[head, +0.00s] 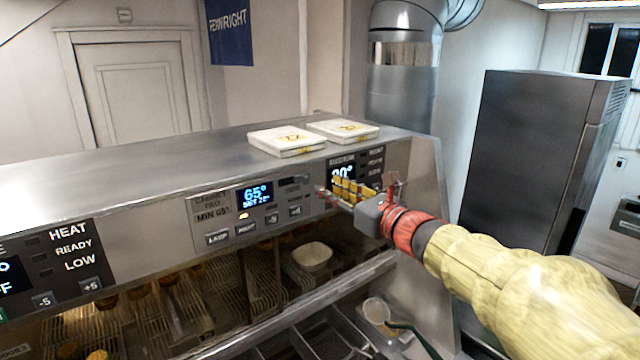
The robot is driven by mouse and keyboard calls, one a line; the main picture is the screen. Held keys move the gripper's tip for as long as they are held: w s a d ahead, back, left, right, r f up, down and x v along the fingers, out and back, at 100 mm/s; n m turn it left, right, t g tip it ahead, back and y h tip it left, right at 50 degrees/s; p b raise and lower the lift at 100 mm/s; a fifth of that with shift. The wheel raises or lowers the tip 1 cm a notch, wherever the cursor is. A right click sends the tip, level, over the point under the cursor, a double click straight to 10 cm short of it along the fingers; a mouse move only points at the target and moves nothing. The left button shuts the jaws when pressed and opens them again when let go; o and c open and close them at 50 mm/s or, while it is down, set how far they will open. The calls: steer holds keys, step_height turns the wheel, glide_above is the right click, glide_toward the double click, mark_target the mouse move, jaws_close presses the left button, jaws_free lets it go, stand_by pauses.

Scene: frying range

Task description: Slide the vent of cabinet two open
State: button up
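The cabinet two panel (213,203) is on the grey front of the frying range, in the middle of the head view. It has a lit blue display (255,195) reading 65° and several small buttons below. A small dark slot with a label (293,181) sits right of the display; I cannot read whether it is the vent. My gripper (326,194) reaches in from the right, its tips close to the panel's right end. Whether they touch anything there is unclear. The gripper's fingers are small and partly blend with the panel, so their opening does not show.
Two white boxes (287,141) lie on the range top. Below are wire racks, a pale bowl (312,256) and a strainer with a green handle (377,311). A dark tall cabinet (530,160) stands at right.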

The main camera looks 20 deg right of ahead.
steer(key=v, duration=0.3)
steer(key=shift+s+d, duration=0.1)
steer(key=shift+s, duration=0.15)
stand_by(0.4)
